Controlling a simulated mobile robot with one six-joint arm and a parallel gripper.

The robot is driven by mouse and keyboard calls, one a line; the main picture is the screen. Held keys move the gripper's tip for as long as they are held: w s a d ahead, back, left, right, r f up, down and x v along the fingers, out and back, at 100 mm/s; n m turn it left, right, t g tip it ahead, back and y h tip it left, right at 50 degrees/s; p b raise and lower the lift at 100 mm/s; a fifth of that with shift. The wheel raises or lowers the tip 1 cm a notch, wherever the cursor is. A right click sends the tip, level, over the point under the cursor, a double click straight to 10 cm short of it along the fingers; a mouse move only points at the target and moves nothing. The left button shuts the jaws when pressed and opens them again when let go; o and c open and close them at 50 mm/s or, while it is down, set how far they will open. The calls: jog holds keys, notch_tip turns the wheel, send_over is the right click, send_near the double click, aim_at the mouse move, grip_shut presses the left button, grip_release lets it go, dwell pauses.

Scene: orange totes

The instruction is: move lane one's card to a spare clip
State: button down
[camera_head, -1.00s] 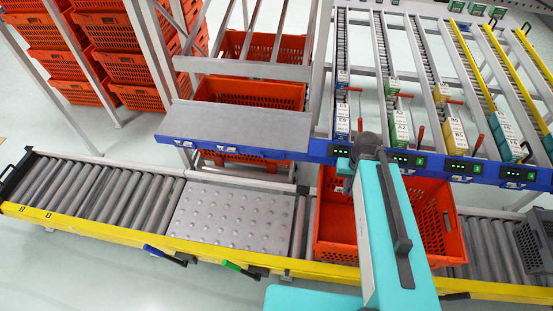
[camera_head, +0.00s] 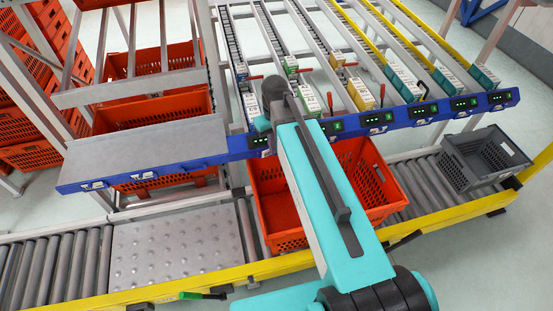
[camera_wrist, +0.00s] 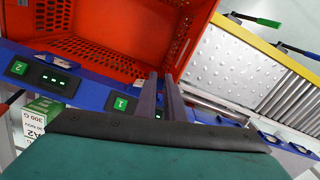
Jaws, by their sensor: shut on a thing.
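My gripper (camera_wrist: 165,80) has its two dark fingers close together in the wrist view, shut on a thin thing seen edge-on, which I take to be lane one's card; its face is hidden. The fingers are beside the green "1" lane display (camera_wrist: 121,103) on the blue rail. Lane one's display (camera_head: 258,142) also shows in the head view, just below my teal gripper body, whose fingers are hidden by the arm there. Clips with white faces (camera_head: 95,184) and (camera_head: 145,176) are on the rail below the grey shelf. Two clips (camera_wrist: 272,138) show at right in the wrist view.
An orange tote (camera_head: 280,205) stands on the conveyor under the rail. A grey crate (camera_head: 485,160) is further right. Red levers stick up between lanes. The grey shelf (camera_head: 150,145) is bare.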

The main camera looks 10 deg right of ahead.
jog(key=w+r+n+b, duration=0.2)
jog(key=w+r+b, duration=0.2)
jog(key=r, duration=0.4)
jog(key=shift+w+d+n+b, duration=0.2)
jog(key=shift+n+b, duration=0.2)
jog(key=shift+b, duration=0.25)
jog(key=shift+d, duration=0.1)
